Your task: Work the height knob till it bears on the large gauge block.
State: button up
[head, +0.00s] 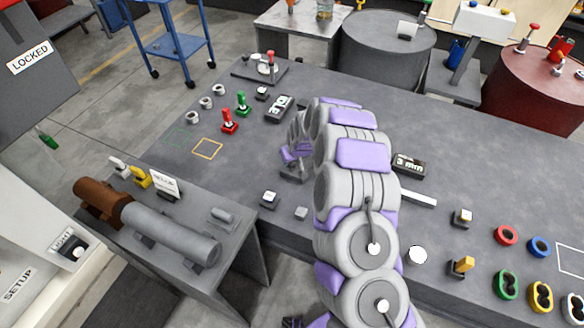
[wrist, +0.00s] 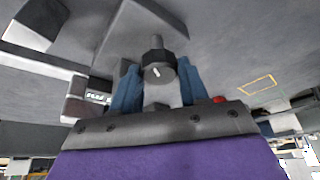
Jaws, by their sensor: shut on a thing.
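The dark faceted height knob (wrist: 158,68), with a white mark on its face and a grey stem behind it, sits between my blue fingers in the wrist view. My gripper (wrist: 158,82) is shut on it; the gripper also shows in the head view (head: 291,156), low over the bench on the left of my arm. A pale grey surface (wrist: 160,95) shows between the fingers beside the knob; I cannot tell whether it is the large gauge block. My arm hides part of the bench, and any contact under the knob is not visible.
A "3 mm" display (head: 408,164) and a pale bar (head: 418,198) lie right of my arm. Small block-like pieces (head: 301,213) sit near the front edge.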

jog(key=shift+w+f+n+b, duration=0.1)
jog(key=shift+n+b, duration=0.4)
jog(key=shift+b, duration=0.75)
jog(key=shift+n+y+b, duration=0.3)
jog(key=shift+n+b, duration=0.1)
jog(key=shift+b, duration=0.2)
jog(key=o, duration=1.1)
jog(key=shift+c, duration=0.2)
jog(key=m+p, duration=0.1)
jog(key=p, duration=0.2)
jog(key=shift+r+p, duration=0.3)
jog(key=m+h+p, duration=0.1)
jog(key=m+p, duration=0.1)
jog(key=p, duration=0.4)
jog(key=m+p, duration=0.1)
jog(key=p, duration=0.2)
jog(key=shift+h, duration=0.3)
